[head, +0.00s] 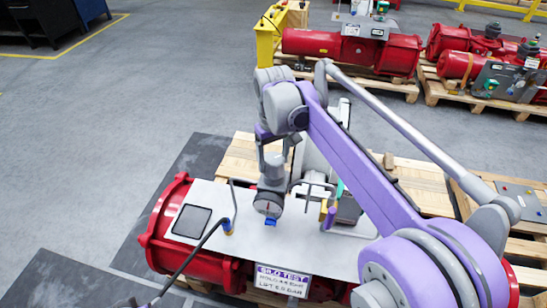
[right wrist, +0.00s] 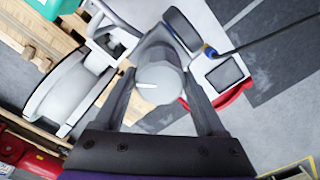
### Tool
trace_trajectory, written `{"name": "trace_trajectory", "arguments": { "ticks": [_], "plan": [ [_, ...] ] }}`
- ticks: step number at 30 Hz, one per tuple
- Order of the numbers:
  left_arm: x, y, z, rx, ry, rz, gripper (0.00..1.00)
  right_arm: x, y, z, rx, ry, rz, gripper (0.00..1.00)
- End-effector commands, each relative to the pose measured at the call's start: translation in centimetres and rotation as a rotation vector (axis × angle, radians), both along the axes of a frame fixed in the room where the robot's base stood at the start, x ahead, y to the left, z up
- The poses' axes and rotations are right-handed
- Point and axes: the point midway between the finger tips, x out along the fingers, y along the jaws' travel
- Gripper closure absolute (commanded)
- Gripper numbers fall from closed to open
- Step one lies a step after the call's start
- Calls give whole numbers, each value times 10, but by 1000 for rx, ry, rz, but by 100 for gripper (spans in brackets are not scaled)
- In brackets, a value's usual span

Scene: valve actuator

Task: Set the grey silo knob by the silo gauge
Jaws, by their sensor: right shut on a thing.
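The grey silo knob (right wrist: 158,84) is round with a white pointer line, seen in the right wrist view. My right gripper (right wrist: 160,98) has one finger on each side of it and is shut on it. In the head view my right gripper (head: 272,170) comes down over the plate, and the knob is mostly hidden there. The silo gauge (head: 268,204) is a small round dial just in front of the gripper; its reading is too small to tell. Its dark back (right wrist: 182,30) shows in the wrist view. My left gripper is not in view.
A white sign (head: 283,280) headed SILO TEST, with hold and lift pressures, hangs at the plate's front. The light plate (head: 225,258) carries a dark panel (head: 192,221) and a black hose (head: 190,256) with a blue-yellow end. Red actuators (head: 312,43) stand on pallets behind.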

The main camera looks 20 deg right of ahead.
Motion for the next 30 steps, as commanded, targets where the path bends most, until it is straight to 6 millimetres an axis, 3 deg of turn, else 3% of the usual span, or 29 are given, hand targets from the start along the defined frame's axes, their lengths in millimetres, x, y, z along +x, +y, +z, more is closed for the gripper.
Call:
{"name": "trace_trajectory", "arguments": {
  "ticks": [10,27,28,30],
  "plan": [
    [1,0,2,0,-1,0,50,0,0,0,0,-1,147,83],
    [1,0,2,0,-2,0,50,0,0,0,0,0,175,83],
    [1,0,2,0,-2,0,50,0,0,0,0,0,175,22],
    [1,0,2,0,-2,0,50,0,0,0,0,0,175,9]
  ]
}}
